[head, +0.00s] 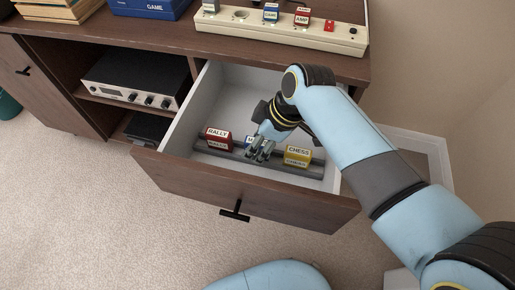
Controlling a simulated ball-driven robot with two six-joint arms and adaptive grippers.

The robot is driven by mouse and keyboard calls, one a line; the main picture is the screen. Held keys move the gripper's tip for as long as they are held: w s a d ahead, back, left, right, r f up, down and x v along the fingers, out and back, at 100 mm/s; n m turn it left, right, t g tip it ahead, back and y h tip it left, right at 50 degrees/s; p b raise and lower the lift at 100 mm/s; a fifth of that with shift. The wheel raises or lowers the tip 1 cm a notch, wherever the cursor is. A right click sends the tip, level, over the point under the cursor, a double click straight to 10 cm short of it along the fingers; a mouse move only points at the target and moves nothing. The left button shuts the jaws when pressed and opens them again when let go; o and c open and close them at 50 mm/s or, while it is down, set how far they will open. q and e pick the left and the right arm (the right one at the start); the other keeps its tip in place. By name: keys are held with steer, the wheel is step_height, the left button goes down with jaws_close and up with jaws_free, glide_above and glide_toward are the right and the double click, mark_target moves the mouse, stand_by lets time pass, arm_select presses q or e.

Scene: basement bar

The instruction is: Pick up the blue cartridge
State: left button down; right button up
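The blue cartridge (249,141) is in the open drawer (172,137), between a red cartridge labelled RALLY (218,138) and a yellow cartridge labelled CHESS (298,155). Only a small blue and white part of it shows; my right gripper hides the rest. My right gripper (261,153) reaches down into the drawer from the right, with its fingertips at the blue cartridge's place. I cannot tell whether the fingers are apart or closed on it. My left gripper is out of view.
The cartridges sit in a dark grey rack (229,152) near the drawer front. A power strip (255,27) with plugs lies on the cabinet top above the drawer. A silver amplifier (137,82) stands on the shelf at left. The drawer's back part is empty.

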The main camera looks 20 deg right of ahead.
jaws_close()
steer(key=shift+r, duration=0.2)
